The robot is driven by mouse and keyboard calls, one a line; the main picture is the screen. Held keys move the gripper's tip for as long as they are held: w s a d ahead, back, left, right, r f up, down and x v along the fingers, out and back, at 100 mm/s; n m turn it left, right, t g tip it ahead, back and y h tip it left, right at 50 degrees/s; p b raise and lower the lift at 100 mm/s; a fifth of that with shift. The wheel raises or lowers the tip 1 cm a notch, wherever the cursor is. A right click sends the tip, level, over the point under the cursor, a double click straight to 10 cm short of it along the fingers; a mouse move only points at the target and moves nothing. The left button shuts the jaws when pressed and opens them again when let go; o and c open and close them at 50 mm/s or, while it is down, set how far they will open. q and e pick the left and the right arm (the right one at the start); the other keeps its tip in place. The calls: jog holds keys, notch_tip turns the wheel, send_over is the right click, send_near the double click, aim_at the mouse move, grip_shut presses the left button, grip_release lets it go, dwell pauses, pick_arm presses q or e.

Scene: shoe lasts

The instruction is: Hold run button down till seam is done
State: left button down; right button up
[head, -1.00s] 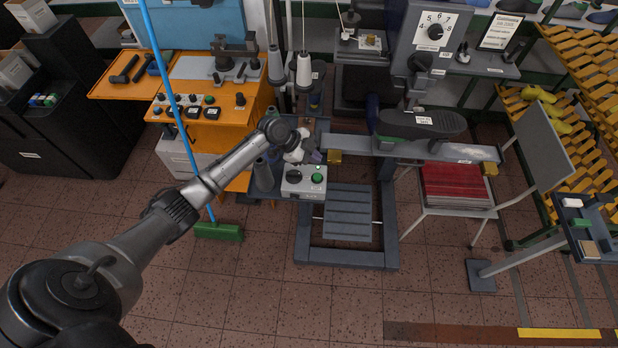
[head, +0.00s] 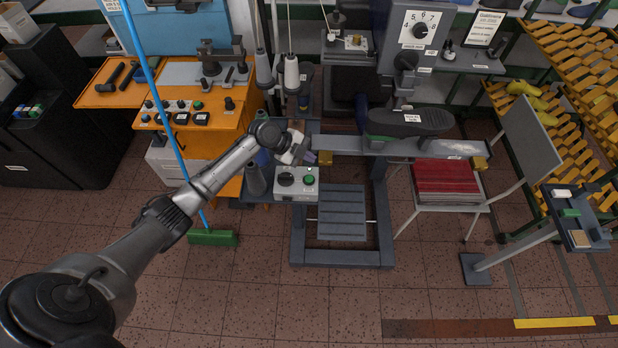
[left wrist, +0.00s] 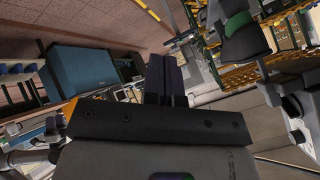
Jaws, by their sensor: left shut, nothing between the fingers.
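A light grey control box (head: 297,194) stands at the front of the machine in the head view. It bears a green button (head: 309,180) on the right and a black knob (head: 286,180) on the left. My left gripper (head: 309,157) is shut and empty, just behind and above the box. Its fingertips look apart from the green button. The left wrist view shows the closed dark fingers (left wrist: 166,80); I cannot make out the button there. A shoe with a black sole (head: 412,121) and green edge sits upside down on the machine's arm. My right gripper is not in view.
Two thread cones, one of them white (head: 291,75), stand behind my wrist. A blue-handled broom with a green head (head: 212,237) leans left of the box. A grey treadle (head: 342,213) lies below. A chair with a red stack (head: 446,180) stands right. The front floor is clear.

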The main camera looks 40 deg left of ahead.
pick_arm(q)
jog(key=shift+f, duration=0.15)
jog(key=b, duration=0.5)
send_over(308, 179)
notch_tip(308, 179, down, 7)
jog(key=shift+d+f, duration=0.1)
jog(key=shift+f+b, duration=0.5)
jog(key=shift+f, duration=0.15)
dwell(0.5)
dwell(0.7)
jog(key=shift+f, duration=0.15)
